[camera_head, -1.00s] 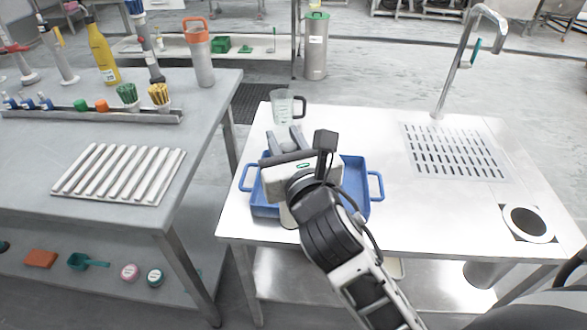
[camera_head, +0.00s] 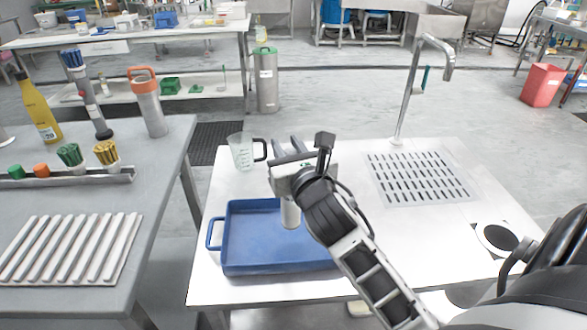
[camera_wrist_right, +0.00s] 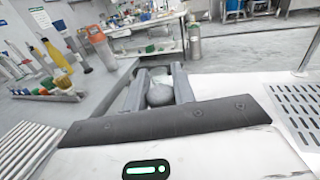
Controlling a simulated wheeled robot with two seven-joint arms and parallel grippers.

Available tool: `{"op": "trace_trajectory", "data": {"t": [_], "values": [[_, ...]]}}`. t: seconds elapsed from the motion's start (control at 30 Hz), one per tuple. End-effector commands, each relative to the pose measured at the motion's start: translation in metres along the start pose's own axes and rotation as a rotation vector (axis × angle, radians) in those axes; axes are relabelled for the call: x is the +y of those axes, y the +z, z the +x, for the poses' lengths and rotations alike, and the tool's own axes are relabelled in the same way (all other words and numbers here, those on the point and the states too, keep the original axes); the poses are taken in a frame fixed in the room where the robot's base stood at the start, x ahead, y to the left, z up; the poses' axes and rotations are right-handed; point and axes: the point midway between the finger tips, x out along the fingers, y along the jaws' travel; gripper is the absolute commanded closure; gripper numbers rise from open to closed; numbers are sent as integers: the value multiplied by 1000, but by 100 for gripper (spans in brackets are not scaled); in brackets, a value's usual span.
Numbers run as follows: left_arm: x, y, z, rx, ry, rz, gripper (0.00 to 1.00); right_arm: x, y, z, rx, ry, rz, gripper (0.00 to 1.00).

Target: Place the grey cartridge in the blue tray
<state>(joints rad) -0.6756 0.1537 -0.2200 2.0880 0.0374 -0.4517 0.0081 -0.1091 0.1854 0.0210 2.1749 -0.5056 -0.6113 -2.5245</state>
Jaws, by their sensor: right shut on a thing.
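The blue tray (camera_head: 262,268) lies on the white table in the head view. Its visible floor is bare, and my right arm hides its right end. My right gripper (camera_head: 288,146) is beyond the tray's far edge in the picture, with its fingers pointing away. In the right wrist view its fingers are closed around a grey rounded thing (camera_wrist_right: 160,94), which seems to be the grey cartridge. The gripper body hides most of it, and in the head view I cannot make it out. My left gripper is not in view.
A clear measuring jug (camera_head: 243,152) stands on the white table (camera_head: 340,160), close left of my right gripper. A tap (camera_head: 405,95) and drain grid (camera_head: 420,178) are to the right. A grey bench with a ribbed rack (camera_head: 70,248) stands left, across a gap.

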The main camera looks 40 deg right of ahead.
Motion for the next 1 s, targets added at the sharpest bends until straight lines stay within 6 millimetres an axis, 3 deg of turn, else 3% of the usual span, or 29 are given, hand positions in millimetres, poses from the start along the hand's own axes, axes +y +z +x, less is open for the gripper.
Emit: {"op": "trace_trajectory", "data": {"t": [0.27, 0.43, 0.87, 0.9, 0.97, 1.0], "values": [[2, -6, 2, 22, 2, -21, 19, -17, -23, 7, 2, -2, 1, 96], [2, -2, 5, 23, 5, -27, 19, -15, -48, 6, 3, 0, 6, 96], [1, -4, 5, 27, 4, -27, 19, -14, -53, 6, 0, 1, -1, 96], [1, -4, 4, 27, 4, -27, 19, -14, -53, 6, 0, 1, 0, 66], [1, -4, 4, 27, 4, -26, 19, -14, -52, 6, 0, 1, 0, 52], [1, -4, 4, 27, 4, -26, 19, -14, -52, 6, 0, 1, 0, 52]]}}
